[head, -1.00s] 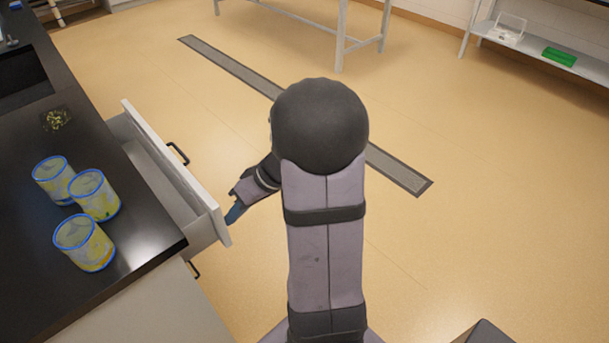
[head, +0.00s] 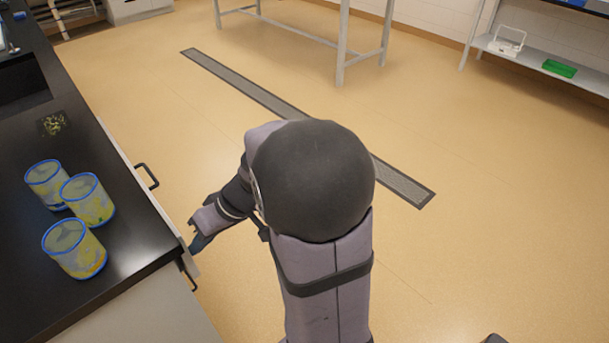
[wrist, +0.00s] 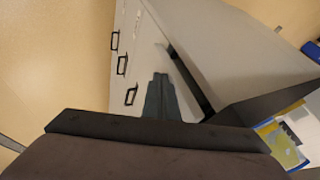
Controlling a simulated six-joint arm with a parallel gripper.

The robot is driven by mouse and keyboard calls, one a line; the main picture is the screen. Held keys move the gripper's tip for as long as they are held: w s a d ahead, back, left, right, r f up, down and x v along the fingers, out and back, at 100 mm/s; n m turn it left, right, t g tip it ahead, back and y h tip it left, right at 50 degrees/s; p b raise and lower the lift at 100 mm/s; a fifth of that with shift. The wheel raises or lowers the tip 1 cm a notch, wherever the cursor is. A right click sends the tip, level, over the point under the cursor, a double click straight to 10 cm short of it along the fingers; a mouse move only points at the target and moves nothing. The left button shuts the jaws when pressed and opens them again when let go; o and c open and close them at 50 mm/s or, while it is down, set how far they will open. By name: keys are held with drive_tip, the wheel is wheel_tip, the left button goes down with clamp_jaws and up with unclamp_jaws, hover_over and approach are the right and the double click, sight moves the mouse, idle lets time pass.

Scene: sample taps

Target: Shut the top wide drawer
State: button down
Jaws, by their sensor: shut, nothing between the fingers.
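The top wide drawer (head: 150,196) is under the black counter, with its white front almost flush with the counter edge and a dark handle (head: 147,176) on it. Its inside no longer shows in the head view. My gripper (head: 197,243) is at the near end of the drawer front, shut and empty.
Several dark handles, such as one lower handle (wrist: 131,96), show on the cabinet front. Three blue-rimmed containers (head: 88,200) and a small dark dish (head: 53,124) stand on the black counter (head: 120,235). The floor to the right is open, with a drain strip (head: 260,95).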

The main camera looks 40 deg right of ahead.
drive_tip(key=s+d+r, duration=0.3)
drive_tip(key=d+r, duration=0.5)
drive_tip(key=shift+s+d, duration=0.4)
